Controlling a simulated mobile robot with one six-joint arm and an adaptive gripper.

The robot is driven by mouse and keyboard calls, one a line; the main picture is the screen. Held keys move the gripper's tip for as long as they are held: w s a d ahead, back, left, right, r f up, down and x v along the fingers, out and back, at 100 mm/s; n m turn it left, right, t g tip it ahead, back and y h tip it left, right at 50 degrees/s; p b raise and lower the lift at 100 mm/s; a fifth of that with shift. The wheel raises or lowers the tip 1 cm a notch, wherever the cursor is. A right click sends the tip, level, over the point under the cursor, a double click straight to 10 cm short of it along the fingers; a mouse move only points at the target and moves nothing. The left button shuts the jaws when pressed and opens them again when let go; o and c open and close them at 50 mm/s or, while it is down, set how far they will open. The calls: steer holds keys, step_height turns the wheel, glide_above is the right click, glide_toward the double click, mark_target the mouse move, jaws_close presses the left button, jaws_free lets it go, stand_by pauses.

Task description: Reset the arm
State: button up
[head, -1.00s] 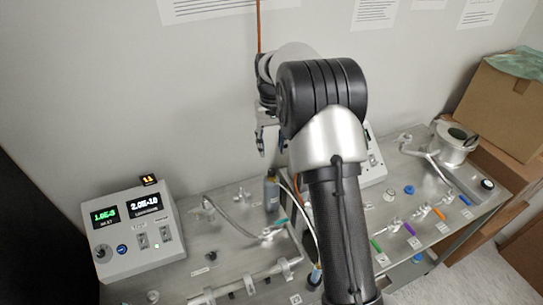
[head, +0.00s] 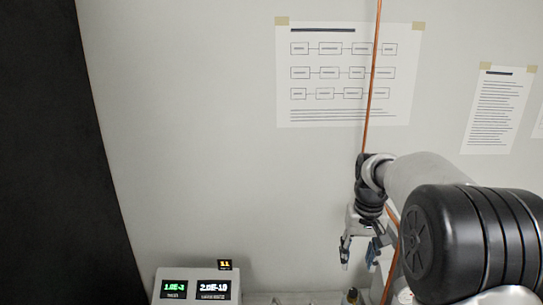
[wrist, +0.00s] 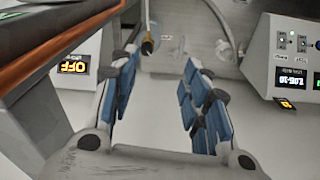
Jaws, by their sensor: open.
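My gripper (head: 358,254) hangs at the end of my arm in the head view, right of the middle, in front of the grey wall. Its fingers point down and are apart. In the wrist view my gripper (wrist: 160,95) shows two blue-padded fingers spread wide with nothing between them. My arm's large black joint fills the lower right of the head view.
A control box (head: 197,285) with lit displays stands at the bottom. An orange cable (head: 371,90) runs down the wall near my wrist. A diagram sheet (head: 345,75) hangs on the wall. In the wrist view, an OFF display (wrist: 73,66) is at left and a panel (wrist: 290,60) at right.

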steer(key=s+a+n+t+b, duration=0.1)
steer(key=s+a+b, duration=0.3)
steer(key=s, duration=0.7)
steer(key=s+a+t+b, duration=0.2)
steer(key=s+a+b, duration=0.2)
steer(key=s, duration=0.7)
steer(key=s+a+f+b, duration=0.1)
steer(key=s+f+b, duration=0.2)
steer(key=s+f, duration=0.4)
steer(key=s, duration=0.2)
steer(key=shift+s+a+n+t, duration=0.15)
steer(key=shift+s+n+t, duration=0.25)
